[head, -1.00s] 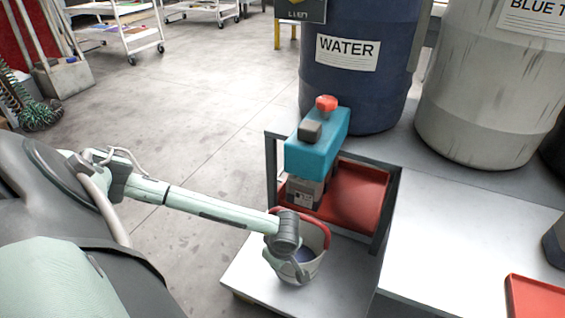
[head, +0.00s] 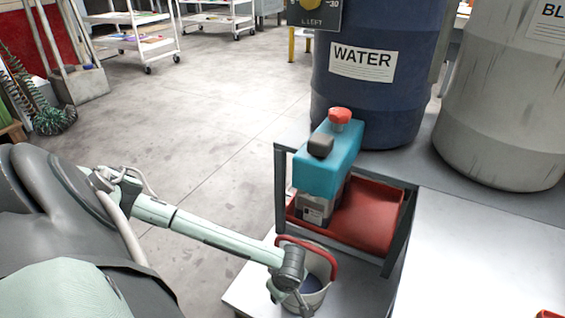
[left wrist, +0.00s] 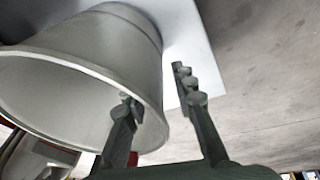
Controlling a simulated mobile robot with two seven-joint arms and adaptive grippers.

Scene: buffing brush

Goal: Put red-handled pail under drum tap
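The pail (head: 322,270) is light grey with a red handle (head: 318,243) and stands upright on a low white surface in the head view. In the left wrist view the pail (left wrist: 80,70) fills the upper left, its mouth facing the camera. My left gripper (head: 288,290) is at the pail's near rim. In the left wrist view its fingers (left wrist: 153,84) are apart, one over the pail's mouth and one outside its wall; contact is unclear. The blue WATER drum (head: 370,95) stands behind. A teal block with a red knob (head: 330,160) is in front of it; no spout is clear.
A red tray (head: 365,215) sits in a grey frame behind the pail, with a grey labelled item (head: 317,208) under the teal block. A pale drum (head: 500,110) stands right. A white tabletop (head: 480,250) lies right of the pail. Open floor is at the left.

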